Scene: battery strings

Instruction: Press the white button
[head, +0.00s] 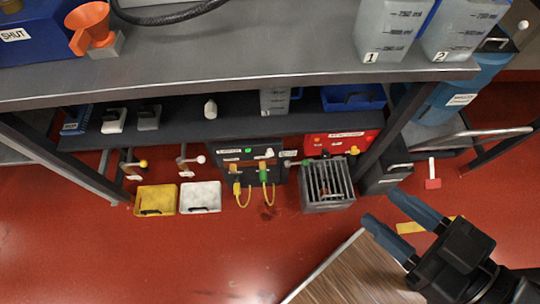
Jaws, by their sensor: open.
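A black panel box (252,165) stands under the grey workbench, with a small green light and yellow cables with plugs on its front. A small white part (268,153) sits at the upper right of its face; it is too small to tell whether it is a button. A white round knob (201,159) on a rod sticks out to the left of the panel. My gripper (380,205) is at the lower right, its two blue fingers apart and empty, pointing up and left. It is apart from the panel and the knob.
A red box (340,143) and a grey slotted rack (327,187) stand right of the panel. Yellow (156,200) and white (200,197) bins sit to its left. A wooden top (350,275) lies beside my gripper. The red floor before the panel is clear.

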